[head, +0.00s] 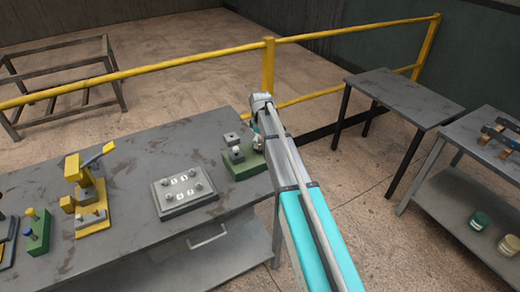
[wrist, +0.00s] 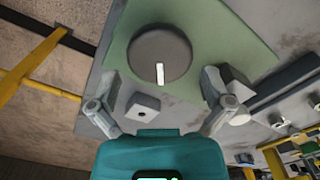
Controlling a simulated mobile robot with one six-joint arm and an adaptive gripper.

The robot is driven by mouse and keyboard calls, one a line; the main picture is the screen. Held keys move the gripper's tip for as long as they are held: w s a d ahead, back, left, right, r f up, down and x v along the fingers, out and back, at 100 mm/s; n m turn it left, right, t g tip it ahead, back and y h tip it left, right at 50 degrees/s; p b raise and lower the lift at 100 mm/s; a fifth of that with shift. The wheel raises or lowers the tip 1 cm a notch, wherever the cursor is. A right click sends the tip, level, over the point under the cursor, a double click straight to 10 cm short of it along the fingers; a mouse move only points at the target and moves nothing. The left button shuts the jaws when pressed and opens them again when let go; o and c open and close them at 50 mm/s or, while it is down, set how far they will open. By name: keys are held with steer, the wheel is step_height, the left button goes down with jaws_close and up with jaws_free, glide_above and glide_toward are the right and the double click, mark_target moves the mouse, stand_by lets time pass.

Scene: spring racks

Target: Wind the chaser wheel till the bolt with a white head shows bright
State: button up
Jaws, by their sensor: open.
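A dark grey round wheel with a white strip (wrist: 160,52) sits on a green base (wrist: 125,42) in the wrist view; I take it for the chaser wheel. The green base also shows in the head view (head: 245,168), at the right end of the grey bench, where my arm partly hides the wheel. My gripper (wrist: 162,100) is open, its fingers spread below the wheel in the picture, and no contact shows. A pale round head (wrist: 238,119), perhaps the white-headed bolt, shows beside the right finger, below a grey block (wrist: 236,82). I cannot tell whether it is bright.
A grey block with a dark hole (wrist: 143,104) lies between the fingers. A plate with several knobs and white labels (head: 166,208) lies left on the bench (head: 125,165), beyond it a yellow fixture (head: 88,195). A yellow railing (head: 200,62) runs behind; another table (head: 405,98) stands right.

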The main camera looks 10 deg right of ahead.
steer(key=shift+f+b, duration=0.75)
steer(key=shift+f, duration=0.3)
steer(key=c, duration=0.8)
steer(key=shift+m, duration=0.4)
